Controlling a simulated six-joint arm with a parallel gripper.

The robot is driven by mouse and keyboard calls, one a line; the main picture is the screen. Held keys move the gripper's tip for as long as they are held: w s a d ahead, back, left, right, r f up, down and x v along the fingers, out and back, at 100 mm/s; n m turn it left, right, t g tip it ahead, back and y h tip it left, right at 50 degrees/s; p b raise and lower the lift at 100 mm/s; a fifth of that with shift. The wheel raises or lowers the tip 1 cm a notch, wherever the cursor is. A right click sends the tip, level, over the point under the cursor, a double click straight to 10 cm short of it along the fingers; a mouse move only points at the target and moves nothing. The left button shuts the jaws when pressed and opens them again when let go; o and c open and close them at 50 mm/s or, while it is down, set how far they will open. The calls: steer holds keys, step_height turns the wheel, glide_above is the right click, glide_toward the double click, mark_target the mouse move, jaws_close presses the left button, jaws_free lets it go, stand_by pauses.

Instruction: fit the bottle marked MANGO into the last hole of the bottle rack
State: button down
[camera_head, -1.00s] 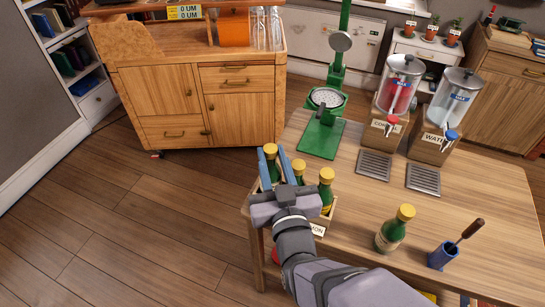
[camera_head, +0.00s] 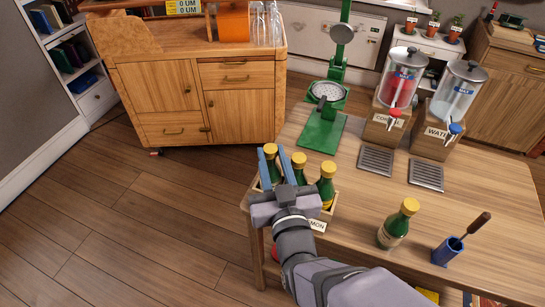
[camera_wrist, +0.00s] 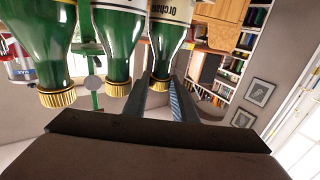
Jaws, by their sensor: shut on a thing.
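My gripper (camera_head: 276,154) is shut on the leftmost of three green bottles with yellow caps. This held bottle (camera_head: 271,168) is upright at the far-left end of the rack; whether it is fully seated cannot be told. In the wrist view, its gold cap (camera_wrist: 161,84) shows between my fingers, with part of an "Orchard" label above. The other two bottles stand beside it, the middle one (camera_head: 299,176) and the right one (camera_head: 326,189). The wooden rack (camera_head: 330,214) is partly hidden by my gripper. Its front label ends in "MON". No MANGO marking is readable.
Another green bottle (camera_head: 396,228) stands right on the table (camera_head: 355,235), near a blue holder (camera_head: 447,251) with a tool. A green press (camera_head: 322,128) and two drink dispensers (camera_head: 398,85) stand behind. The table's left edge is close to the rack.

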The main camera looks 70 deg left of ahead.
steer(key=c, duration=1.4)
jaws_free()
steer(key=shift+o, duration=0.2)
steer(key=shift+f, duration=0.15)
steer(key=shift+d, duration=0.15)
steer(key=b+v, duration=0.1)
steer(key=v, duration=0.6)
